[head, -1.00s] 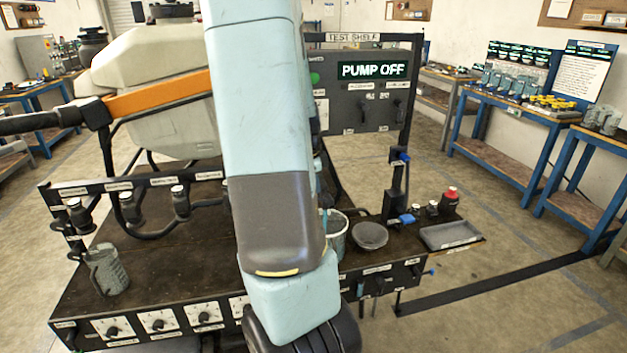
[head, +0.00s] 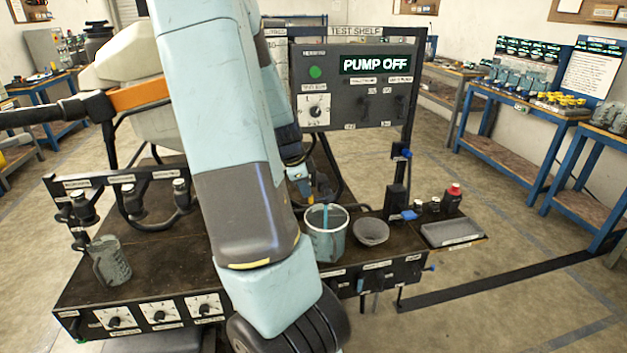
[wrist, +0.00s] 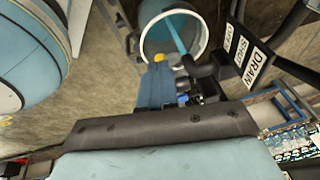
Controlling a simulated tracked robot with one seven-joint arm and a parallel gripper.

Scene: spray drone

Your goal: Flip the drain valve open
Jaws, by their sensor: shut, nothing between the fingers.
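My gripper (wrist: 159,60) is shut and empty; its blue fingers end in a yellow tip in the wrist view. In the head view my gripper (head: 308,197) shows beside my forearm, just above the bucket. The drain valve (wrist: 203,75) is a dark fitting close to the right of my fingertips in the wrist view. I cannot tell whether they touch or how its lever stands. A white label (wrist: 254,65) reading DRAIN and SHUT is to its right. The bucket (head: 326,246) is on the bench, with a blue streak (wrist: 178,35) inside it.
A panel (head: 355,85) reading PUMP OFF stands behind the bench. A grey bowl (head: 371,232), a tray (head: 452,233) and a red-capped bottle (head: 452,197) are right of the bucket. A grey jug (head: 110,262) stands at left. The bench middle is partly hidden by my arm.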

